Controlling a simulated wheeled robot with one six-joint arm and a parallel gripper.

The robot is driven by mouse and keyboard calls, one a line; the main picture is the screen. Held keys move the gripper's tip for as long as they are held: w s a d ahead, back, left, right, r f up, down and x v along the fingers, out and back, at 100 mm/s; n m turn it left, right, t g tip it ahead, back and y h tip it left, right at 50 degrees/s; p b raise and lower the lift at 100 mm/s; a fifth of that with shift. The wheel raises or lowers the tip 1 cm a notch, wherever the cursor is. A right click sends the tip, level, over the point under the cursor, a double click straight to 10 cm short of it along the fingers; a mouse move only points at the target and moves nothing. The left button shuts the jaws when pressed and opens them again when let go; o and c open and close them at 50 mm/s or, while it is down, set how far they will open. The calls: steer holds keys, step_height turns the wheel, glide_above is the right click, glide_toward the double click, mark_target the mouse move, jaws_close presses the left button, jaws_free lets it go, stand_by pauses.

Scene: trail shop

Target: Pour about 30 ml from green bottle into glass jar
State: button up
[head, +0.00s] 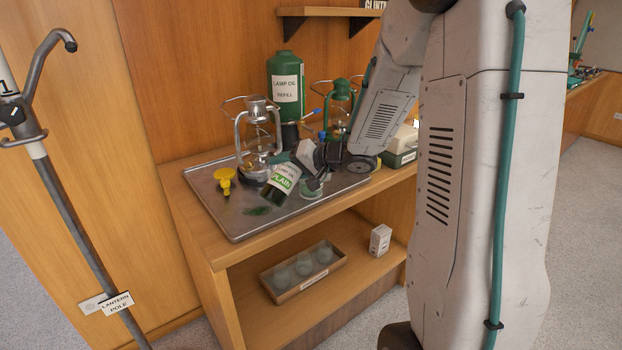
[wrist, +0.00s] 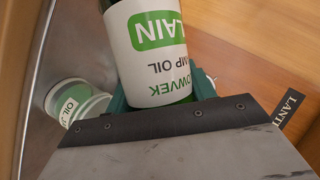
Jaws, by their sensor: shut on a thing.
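The green bottle (head: 283,181), with a white and green label reading PLAIN, is tilted over the metal tray (head: 226,208). My gripper (head: 312,163) is shut on it. In the wrist view the bottle (wrist: 150,50) fills the upper middle, label upside down, between my gripper's jaws (wrist: 160,100). Its mouth is hidden. The glass jar (head: 313,189) stands on the tray just right of the bottle, partly behind my gripper. It also shows at the left of the wrist view (wrist: 74,103), with an OIL label. I cannot see any stream or the jar's level.
A lantern (head: 258,137), a yellow funnel (head: 225,180), a large green refill bottle (head: 286,75) and a green lantern (head: 340,104) stand around.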

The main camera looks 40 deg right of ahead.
steer(key=shift+d, duration=0.1)
steer(key=shift+w+d+f+n+h, duration=0.15)
steer(key=shift+d+f+n+h, duration=0.15)
steer(key=shift+n+h, duration=0.15)
steer(key=shift+w+d+r+n+t+h, duration=0.1)
steer(key=shift+d+r+n+t+h, duration=0.25)
steer(key=shift+n+h, duration=0.2)
steer(key=shift+a+r+n+t+h, duration=0.15)
steer(key=shift+a+r+n+h, duration=0.05)
steer(key=shift+n+h, duration=0.35)
steer(key=shift+a+r+n+t+h, duration=0.1)
steer(key=shift+a+r+n+h, duration=0.1)
steer(key=shift+n+h, duration=0.35)
steer(key=shift+w+n+t+h+b, duration=0.1)
steer(key=shift+n+t+h+b, duration=0.3)
steer(key=shift+n+h, duration=0.55)
steer(key=shift+n, duration=0.25)
